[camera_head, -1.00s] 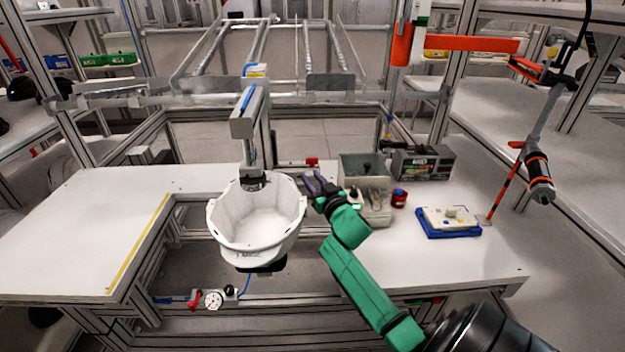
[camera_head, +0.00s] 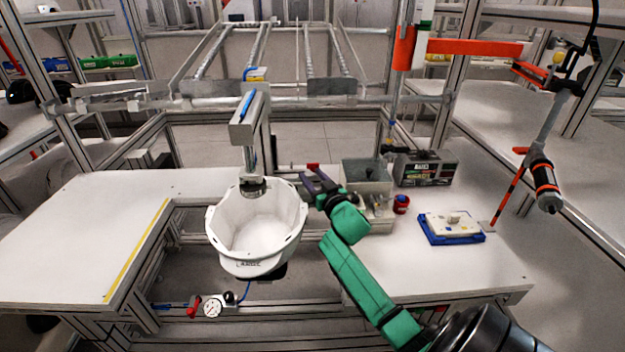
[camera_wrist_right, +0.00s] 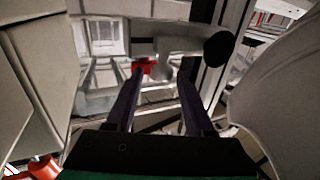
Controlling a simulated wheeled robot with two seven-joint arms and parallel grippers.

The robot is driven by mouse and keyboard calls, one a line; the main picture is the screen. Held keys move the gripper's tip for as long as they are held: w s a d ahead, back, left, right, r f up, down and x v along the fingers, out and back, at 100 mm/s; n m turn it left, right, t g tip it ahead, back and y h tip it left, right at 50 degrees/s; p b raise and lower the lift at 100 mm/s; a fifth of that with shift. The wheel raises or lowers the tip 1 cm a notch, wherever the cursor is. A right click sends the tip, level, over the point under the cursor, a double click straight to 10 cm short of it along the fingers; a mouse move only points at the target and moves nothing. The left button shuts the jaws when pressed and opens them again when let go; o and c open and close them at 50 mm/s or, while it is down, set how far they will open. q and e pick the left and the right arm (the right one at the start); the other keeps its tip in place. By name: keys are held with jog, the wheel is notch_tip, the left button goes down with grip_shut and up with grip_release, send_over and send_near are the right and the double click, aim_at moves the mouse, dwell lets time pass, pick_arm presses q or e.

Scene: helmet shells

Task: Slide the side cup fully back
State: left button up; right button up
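The white helmet shell (camera_head: 262,235) hangs open side up at the grey fixture post, and its side fills the right of the right wrist view (camera_wrist_right: 285,85). The side cup looks to be the black round pad (camera_wrist_right: 217,48) on a grey stem, close to the shell; it is hard to make out in the head view. A red part (camera_wrist_right: 147,67) shows left of the stem. My right gripper (camera_head: 307,180) is beside the shell's right rim. In the wrist view its two dark fingers (camera_wrist_right: 160,76) stand apart, with the stem and red part beyond their tips. Nothing is clearly held between them. My left gripper is out of view.
A grey bin (camera_head: 368,172) and a dark box (camera_head: 424,168) stand on the right tabletop, near a blue tray (camera_head: 450,236) and a small red-blue item (camera_head: 401,204). A gauge (camera_head: 212,308) sits below the shell. The left tabletop (camera_head: 85,225) is largely clear.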

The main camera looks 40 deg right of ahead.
jog(key=shift+f, duration=0.2)
jog(key=shift+s+a, duration=0.1)
jog(key=shift+s, duration=0.15)
jog(key=b+v, duration=0.1)
jog(key=v, duration=1.3)
